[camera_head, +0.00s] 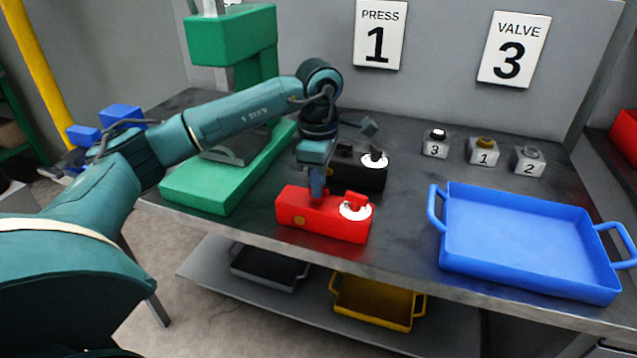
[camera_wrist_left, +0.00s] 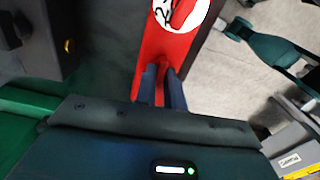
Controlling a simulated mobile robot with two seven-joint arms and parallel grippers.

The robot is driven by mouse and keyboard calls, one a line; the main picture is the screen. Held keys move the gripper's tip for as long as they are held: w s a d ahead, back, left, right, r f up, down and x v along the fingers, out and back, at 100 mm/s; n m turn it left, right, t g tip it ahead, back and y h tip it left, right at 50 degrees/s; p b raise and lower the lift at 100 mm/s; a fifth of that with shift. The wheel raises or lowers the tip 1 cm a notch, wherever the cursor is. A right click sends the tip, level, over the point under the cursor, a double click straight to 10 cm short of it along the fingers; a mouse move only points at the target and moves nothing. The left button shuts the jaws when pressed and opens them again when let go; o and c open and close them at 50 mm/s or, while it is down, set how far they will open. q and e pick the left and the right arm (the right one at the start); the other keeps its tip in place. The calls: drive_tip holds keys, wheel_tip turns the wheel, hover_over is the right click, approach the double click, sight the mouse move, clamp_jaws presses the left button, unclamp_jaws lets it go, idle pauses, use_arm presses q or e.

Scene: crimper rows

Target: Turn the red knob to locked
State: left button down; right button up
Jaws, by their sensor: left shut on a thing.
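A red box (camera_head: 322,219) stands at the front edge of the table. A white round dial with the red knob (camera_head: 356,201) is on its top right. The dial's marks are too small to read in the head view. In the left wrist view, the red knob (camera_wrist_left: 181,12) is at the top edge, partly cut off. My left gripper (camera_head: 317,193) points down at the box's top, left of the knob and apart from it. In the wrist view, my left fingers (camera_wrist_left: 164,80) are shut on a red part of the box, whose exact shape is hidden. My right gripper is not recognisable.
A black box (camera_head: 364,174) with a white dial stands just behind the red one. A green press (camera_head: 215,180) is at left. A blue tray (camera_head: 525,245) fills the right side. Numbered buttons 3 (camera_head: 436,146), 1 (camera_head: 483,154) and 2 (camera_head: 529,162) stand behind it.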

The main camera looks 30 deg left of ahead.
use_arm(q)
drive_tip(key=shift+m, duration=0.5)
drive_tip(key=c, duration=1.5)
unclamp_jaws()
wheel_tip(320, 180, up, 13)
drive_tip(key=shift+r, duration=0.1)
